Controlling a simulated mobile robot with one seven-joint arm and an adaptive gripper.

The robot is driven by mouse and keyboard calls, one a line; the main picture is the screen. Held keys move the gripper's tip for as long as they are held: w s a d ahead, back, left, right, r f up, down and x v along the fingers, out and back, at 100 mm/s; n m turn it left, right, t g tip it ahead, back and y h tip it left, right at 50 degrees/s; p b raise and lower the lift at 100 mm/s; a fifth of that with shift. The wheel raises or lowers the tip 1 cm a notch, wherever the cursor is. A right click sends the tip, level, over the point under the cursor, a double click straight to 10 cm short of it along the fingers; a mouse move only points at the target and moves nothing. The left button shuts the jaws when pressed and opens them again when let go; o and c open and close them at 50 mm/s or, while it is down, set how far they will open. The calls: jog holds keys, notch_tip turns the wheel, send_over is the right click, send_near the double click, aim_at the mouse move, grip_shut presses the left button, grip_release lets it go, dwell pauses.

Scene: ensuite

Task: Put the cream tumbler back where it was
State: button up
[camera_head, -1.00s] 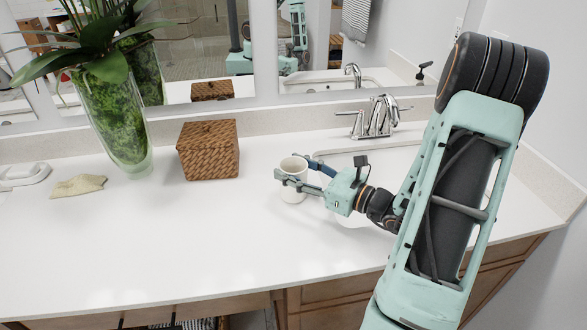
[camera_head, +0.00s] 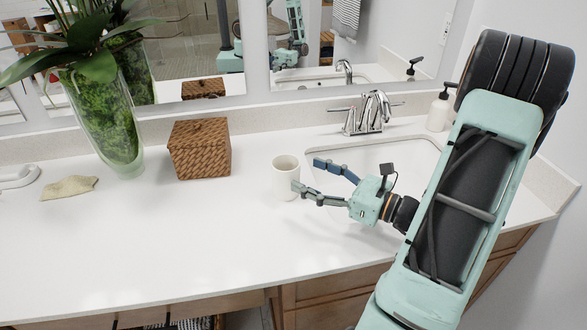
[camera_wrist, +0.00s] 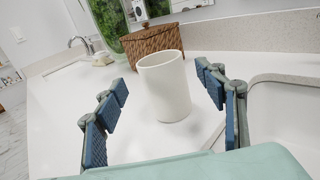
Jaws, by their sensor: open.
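The cream tumbler (camera_head: 285,177) stands upright on the white counter, just left of the sink and to the right of the wicker box. My gripper (camera_head: 306,175) is open to the right of the tumbler, its fingers spread. In the wrist view the tumbler (camera_wrist: 164,88) stands ahead, between the two blue-padded fingers of my gripper (camera_wrist: 165,108), with a gap on both sides. One fingertip looks close to the tumbler in the head view; I cannot tell whether it touches.
A lidded wicker box (camera_head: 200,149) stands behind and left of the tumbler. A tall glass vase with a plant (camera_head: 107,120) and a folded cloth (camera_head: 69,188) are farther left. The sink (camera_head: 400,155) with its faucet (camera_head: 370,113) lies right. The front counter is clear.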

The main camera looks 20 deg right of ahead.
jog(key=shift+v, duration=2.25)
